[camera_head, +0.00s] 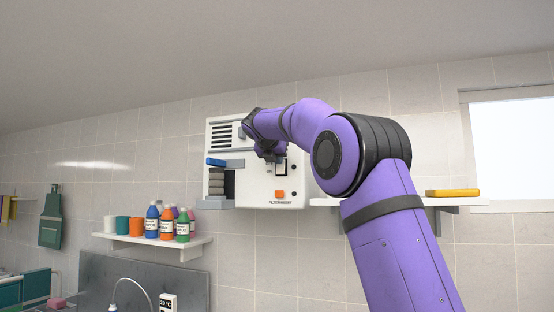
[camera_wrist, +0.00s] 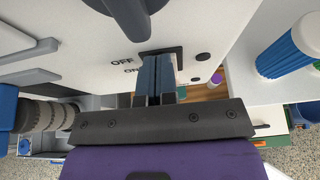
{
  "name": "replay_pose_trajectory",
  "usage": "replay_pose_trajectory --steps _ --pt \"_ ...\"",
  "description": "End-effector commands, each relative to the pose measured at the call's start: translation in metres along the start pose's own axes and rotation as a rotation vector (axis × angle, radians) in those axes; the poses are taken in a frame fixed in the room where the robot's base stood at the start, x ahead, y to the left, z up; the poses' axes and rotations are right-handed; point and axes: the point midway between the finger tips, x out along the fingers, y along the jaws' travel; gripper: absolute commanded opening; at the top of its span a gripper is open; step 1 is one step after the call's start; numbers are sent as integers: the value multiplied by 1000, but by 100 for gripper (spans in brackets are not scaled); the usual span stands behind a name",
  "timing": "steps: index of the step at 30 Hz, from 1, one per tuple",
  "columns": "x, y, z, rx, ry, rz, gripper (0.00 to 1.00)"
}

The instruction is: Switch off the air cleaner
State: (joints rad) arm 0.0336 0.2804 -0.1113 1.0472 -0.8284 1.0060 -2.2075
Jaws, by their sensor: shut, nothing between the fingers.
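The air cleaner (camera_head: 258,190) is a white wall box with dark vent slots at its upper left and an orange square (camera_head: 280,194) near its bottom. My gripper (camera_head: 270,157) is in front of its upper right part, and my arm hides some of its face. In the wrist view my shut, empty gripper (camera_wrist: 157,62) has its fingertips at a dark switch plate (camera_wrist: 174,52) beside the printed words OFF and ON. The fingers cover most of the plate, so I cannot tell the switch's position or whether they touch it.
A small ledge left of the cleaner holds a stack of dark rolls (camera_head: 216,180) and a blue item (camera_head: 215,162). A shelf (camera_head: 405,201) with a yellow item (camera_head: 452,193) is at the right. Several bottles (camera_head: 167,222) stand on a lower left shelf.

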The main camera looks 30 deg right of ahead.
Motion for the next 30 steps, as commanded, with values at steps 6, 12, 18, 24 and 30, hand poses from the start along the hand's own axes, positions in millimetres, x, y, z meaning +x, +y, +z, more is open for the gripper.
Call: replay_pose_trajectory --steps 6,12,18,24,30 --pt "-1 0 1 0 0 0 0" --pt "-4 0 8 1 -1 0 0" --pt "-7 0 14 1 -1 1 0" --pt "-7 0 15 0 0 0 0" --pt "-9 0 14 0 0 0 0"
